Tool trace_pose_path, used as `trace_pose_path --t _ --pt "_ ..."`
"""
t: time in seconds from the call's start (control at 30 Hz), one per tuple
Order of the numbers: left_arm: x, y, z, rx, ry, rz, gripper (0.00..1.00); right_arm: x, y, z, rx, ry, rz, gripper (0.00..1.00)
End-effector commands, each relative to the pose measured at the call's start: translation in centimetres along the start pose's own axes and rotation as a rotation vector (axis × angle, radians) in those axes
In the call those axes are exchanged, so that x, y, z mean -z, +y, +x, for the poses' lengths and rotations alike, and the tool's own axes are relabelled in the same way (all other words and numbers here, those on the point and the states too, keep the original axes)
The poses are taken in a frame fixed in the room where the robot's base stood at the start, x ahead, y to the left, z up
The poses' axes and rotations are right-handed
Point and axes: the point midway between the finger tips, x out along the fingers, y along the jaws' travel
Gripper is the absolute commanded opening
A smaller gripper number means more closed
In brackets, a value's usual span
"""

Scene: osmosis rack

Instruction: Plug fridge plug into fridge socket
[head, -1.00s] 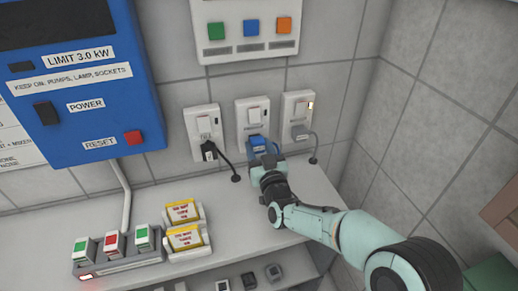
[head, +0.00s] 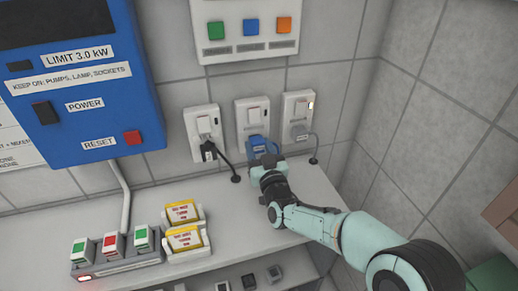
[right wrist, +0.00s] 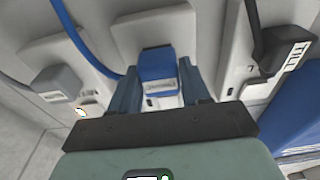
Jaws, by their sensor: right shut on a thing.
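A blue plug (head: 257,144) is at the lower part of the middle wall socket (head: 251,113). My right gripper (head: 263,155) is shut on this plug. In the right wrist view the blue plug (right wrist: 158,68) sits between the two dark blue fingers of the gripper (right wrist: 159,88), with a blue cord running up to the left. The plug's label is too small to read. The plug's face toward the socket is hidden, so I cannot tell whether its pins are in. My left gripper is not in view.
A black plug (head: 209,151) is at the left socket (head: 204,124), and a grey plug (head: 299,131) is at the right socket (head: 298,106). Two yellow-labelled blocks and a rack (head: 118,261) of coloured switches stand on the shelf (head: 228,212). A tiled side wall is at the right.

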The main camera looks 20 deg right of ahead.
Motion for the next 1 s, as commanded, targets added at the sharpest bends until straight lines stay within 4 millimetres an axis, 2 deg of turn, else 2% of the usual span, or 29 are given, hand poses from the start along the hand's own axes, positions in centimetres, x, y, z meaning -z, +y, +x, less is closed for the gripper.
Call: trace_pose_path --t 0.03,0.47,0.5,0.57,0.6,1.0 --pt "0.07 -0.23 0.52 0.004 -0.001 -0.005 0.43 -0.19 -0.01 0.1 0.0 0.0 0.0 0.2" --pt "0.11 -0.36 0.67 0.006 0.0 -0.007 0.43 -0.32 0.0 0.96 0.0 0.0 0.0 0.2" --pt "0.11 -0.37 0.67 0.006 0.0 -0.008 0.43 -0.32 0.01 0.97 0.0 0.0 0.0 0.53" --pt "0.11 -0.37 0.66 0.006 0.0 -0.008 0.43 -0.32 0.0 0.96 0.0 0.0 0.0 0.73" --pt "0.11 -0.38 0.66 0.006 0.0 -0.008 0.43 -0.32 0.0 0.95 0.0 0.0 0.0 0.76" --pt "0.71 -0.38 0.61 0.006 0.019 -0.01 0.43 -0.38 0.0 0.94 0.0 -0.002 0.0 0.76"
